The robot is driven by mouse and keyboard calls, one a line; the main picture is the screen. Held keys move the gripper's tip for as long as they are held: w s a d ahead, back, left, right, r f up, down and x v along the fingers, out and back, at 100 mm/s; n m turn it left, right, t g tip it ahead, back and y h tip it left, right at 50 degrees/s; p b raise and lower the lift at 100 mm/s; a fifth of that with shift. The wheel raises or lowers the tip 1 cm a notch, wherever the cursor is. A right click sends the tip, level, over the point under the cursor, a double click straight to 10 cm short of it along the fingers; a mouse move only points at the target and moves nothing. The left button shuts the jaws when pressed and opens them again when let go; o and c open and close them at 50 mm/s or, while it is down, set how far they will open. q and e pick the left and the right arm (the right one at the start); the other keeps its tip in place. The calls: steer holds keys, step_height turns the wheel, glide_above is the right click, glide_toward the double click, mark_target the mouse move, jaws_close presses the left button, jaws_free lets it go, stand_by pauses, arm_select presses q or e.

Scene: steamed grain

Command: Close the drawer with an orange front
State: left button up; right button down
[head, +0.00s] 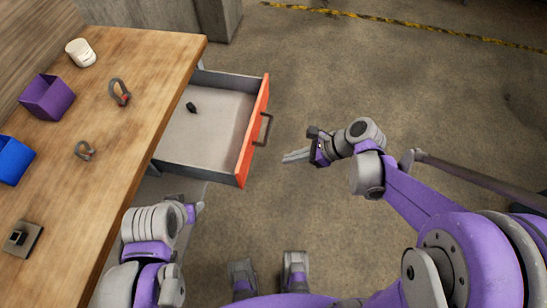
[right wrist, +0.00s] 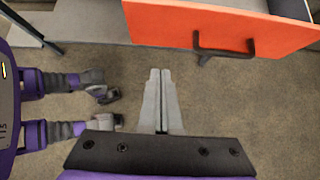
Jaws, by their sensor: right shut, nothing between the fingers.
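The drawer (head: 213,121) stands pulled out from under the wooden table, and its orange front (head: 254,133) faces right. A dark bar handle (head: 265,130) is on that front. The right wrist view shows the orange front (right wrist: 215,25) and the handle (right wrist: 225,50) at the top. My right gripper (head: 284,157) is shut and empty, to the right of the front and a little below the handle in the head view. Its closed fingers (right wrist: 160,72) point toward the front and look apart from it. My left gripper (head: 198,208) is by the table edge; its jaws are unclear.
A small dark object (head: 191,107) lies inside the drawer. The wooden table (head: 125,150) carries a purple box (head: 47,98), a blue box (head: 13,160), a white cup (head: 80,53) and two shackles (head: 119,92). The floor (head: 330,80) right of the drawer is clear.

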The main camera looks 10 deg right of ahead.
mark_target(247, 164)
steer(key=x, duration=0.3)
steer(key=a+r+x, duration=0.1)
steer(key=x, duration=0.7)
steer(key=shift+w+a+r, duration=0.15)
steer(key=shift+w+a, duration=0.15)
steer(key=shift+a, duration=0.05)
steer(key=shift+w+a, duration=0.15)
steer(key=shift+a, duration=0.25)
steer(key=shift+a, duration=0.1)
steer(key=w+a+b, duration=0.1)
steer(key=w+a, duration=0.1)
steer(key=a, duration=0.6)
steer(key=w+a+b, duration=0.1)
steer(key=w+a, duration=0.2)
steer(key=a, duration=0.5)
steer(key=w+a+b, duration=0.2)
steer(key=a, duration=0.6)
steer(key=shift+w+a, duration=0.1)
steer(key=shift+w, duration=0.3)
steer(key=shift+w+a, duration=0.2)
steer(key=shift+a, duration=0.35)
steer(key=shift+r, duration=0.1)
steer(key=shift+a, duration=0.15)
